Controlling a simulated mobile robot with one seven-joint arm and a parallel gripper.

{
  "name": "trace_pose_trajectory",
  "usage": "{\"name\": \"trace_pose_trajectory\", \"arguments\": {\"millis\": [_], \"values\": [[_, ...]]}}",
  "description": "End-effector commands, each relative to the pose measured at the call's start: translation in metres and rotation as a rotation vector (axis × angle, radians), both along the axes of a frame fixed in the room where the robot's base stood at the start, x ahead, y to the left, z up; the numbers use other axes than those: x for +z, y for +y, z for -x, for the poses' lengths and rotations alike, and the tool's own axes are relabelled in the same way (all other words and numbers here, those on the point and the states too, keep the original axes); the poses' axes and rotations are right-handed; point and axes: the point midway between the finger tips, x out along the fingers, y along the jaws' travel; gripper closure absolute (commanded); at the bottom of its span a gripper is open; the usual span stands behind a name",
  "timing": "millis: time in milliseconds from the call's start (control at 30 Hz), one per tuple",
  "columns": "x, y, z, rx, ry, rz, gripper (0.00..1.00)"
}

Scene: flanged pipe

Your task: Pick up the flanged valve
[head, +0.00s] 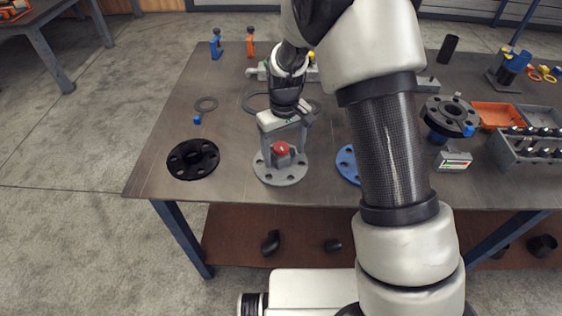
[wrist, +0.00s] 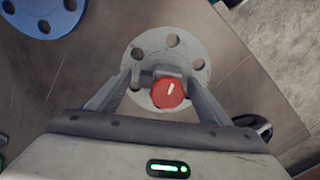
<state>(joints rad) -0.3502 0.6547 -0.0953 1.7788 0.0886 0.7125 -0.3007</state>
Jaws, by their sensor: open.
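The flanged valve (head: 279,171) stands near the front edge of the table, a grey round flange with bolt holes, a grey body and a red knob on top. In the wrist view the valve (wrist: 172,51) is in the middle, its red knob facing the camera. My gripper (head: 283,150) is low over it, pointing down. In the wrist view my gripper (wrist: 163,77) is open, with one finger on each side of the valve's body and knob. I cannot tell whether either finger touches it.
A black flange (head: 193,159) lies to the left, and a blue flange (head: 346,163) lies to the right, partly behind my arm. Grey rings lie farther back. A dark flanged part (head: 450,115), an orange tray (head: 497,113) and a grey bin (head: 525,158) crowd the right side.

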Motion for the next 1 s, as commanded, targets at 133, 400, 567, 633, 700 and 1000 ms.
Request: {"name": "trace_pose_trajectory", "arguments": {"millis": [133, 400, 567, 633, 700, 1000], "values": [[0.0, 0.0, 0.0, 0.0, 0.0, 0.0, 0.28], [0.001, 0.0, 0.0, 0.0, 0.0, 0.0, 0.72], [0.001, 0.0, 0.0, 0.0, 0.0, 0.0, 0.99], [0.002, 0.0, -0.001, 0.0, -0.003, -0.001, 1.0], [0.002, 0.0, -0.001, 0.0, -0.003, -0.001, 1.0], [0.025, 0.001, -0.002, 0.0, -0.007, -0.003, 1.0]]}}
